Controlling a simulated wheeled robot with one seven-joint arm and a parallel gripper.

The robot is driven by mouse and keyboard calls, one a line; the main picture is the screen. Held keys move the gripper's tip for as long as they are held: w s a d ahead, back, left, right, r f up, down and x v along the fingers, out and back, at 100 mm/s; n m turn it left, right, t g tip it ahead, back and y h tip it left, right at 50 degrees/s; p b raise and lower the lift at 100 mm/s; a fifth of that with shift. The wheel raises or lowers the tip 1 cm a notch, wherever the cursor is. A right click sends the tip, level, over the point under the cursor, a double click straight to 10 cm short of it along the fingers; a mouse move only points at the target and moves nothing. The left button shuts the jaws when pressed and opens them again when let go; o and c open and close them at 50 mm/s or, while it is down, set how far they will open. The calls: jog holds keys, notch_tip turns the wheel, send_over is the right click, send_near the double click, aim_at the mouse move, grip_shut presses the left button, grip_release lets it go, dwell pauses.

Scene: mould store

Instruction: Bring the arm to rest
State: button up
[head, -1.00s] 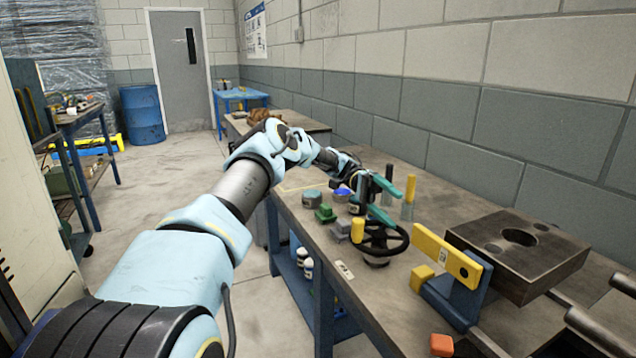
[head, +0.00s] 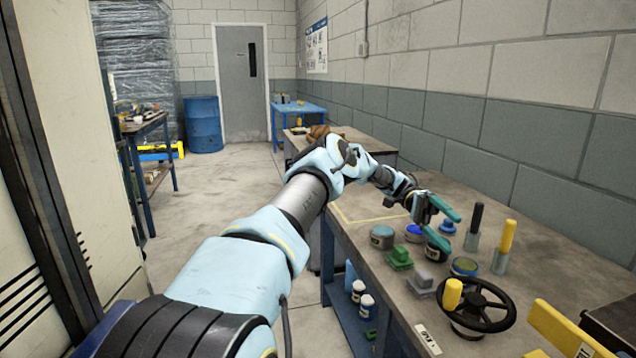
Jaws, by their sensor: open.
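My gripper (head: 449,224) has two teal fingers spread apart, with nothing between them. It hangs over the near right workbench (head: 370,245), above a small dark jar (head: 437,249). My arm reaches forward from the lower left across the bench's left edge, bent at the elbow and wrist. Whether the fingers touch anything below cannot be told.
Near the gripper stand a blue-lidded pot (head: 414,233), a green block (head: 399,258), a black-handled tool (head: 475,226) and a yellow-handled tool (head: 505,247). A black handwheel (head: 482,306) is closer. The concrete floor (head: 215,190) is open on the left, beside a cabinet (head: 75,150).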

jog(key=s+a+r+n+t+y+p, duration=0.1)
jog(key=s+a+n+t, duration=0.3)
jog(key=a, duration=0.8)
jog(key=s+a+r+n+t+y+p, duration=0.1)
jog(key=s+a+r+n+t+p, duration=0.1)
jog(key=a+n+t, duration=0.3)
jog(key=s+a+r+n+t+y+p, duration=0.2)
jog(key=a+t, duration=0.7)
jog(key=a, duration=0.9)
jog(key=s+n, duration=0.2)
jog(key=s, duration=0.1)
jog(key=shift+s+a+r+n, duration=0.3)
jog(key=shift+a+n, duration=0.1)
